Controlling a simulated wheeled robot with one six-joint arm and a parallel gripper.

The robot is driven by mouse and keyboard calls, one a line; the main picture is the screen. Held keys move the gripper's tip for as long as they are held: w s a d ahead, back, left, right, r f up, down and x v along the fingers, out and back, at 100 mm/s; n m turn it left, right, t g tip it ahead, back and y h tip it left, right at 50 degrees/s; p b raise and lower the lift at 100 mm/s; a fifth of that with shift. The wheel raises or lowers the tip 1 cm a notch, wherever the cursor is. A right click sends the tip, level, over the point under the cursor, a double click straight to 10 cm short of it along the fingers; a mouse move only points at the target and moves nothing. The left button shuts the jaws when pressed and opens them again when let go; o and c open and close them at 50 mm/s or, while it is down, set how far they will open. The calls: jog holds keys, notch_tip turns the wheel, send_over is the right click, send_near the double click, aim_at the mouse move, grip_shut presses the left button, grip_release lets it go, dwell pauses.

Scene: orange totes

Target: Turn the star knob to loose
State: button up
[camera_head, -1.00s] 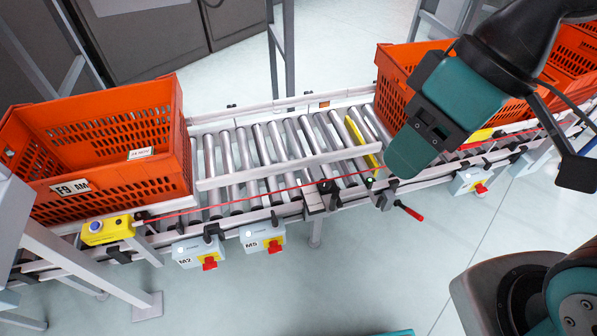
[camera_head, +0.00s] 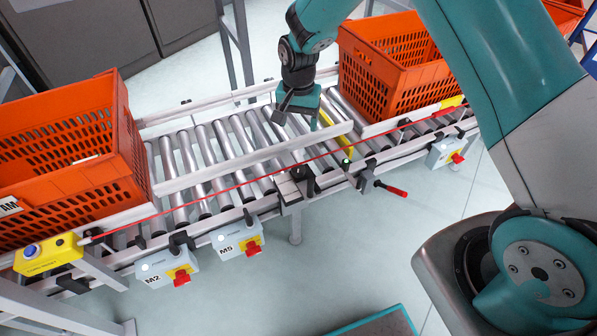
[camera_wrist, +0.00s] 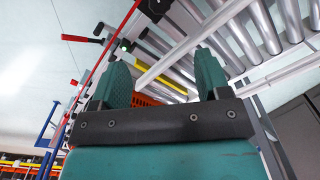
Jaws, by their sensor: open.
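A small black knob (camera_head: 303,176), which looks like the star knob, sits on a grey clamp block at the near side rail of the roller conveyor. Its lobes and setting are too small to read. A dark knob-like part (camera_wrist: 155,8) shows at the top edge of the wrist view, probably the same one. My gripper (camera_head: 297,108) is over the rollers, beyond and above the knob and apart from it. In the wrist view its two teal fingers (camera_wrist: 160,60) are spread with nothing between them.
A red-handled lever (camera_head: 390,190) sticks out right of the knob, near a green light (camera_head: 346,162). A loose-looking guide rail (camera_head: 240,165) crosses the rollers. Orange totes stand left (camera_head: 70,170) and right (camera_head: 395,70). Switch boxes M2 (camera_head: 165,266) and M5 (camera_head: 236,238) hang in front.

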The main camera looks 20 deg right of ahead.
aim_at(299, 168)
notch_tip(299, 168, down, 18)
jog(key=shift+w+d, duration=0.1)
dwell(0.4)
jog(key=c, duration=0.9)
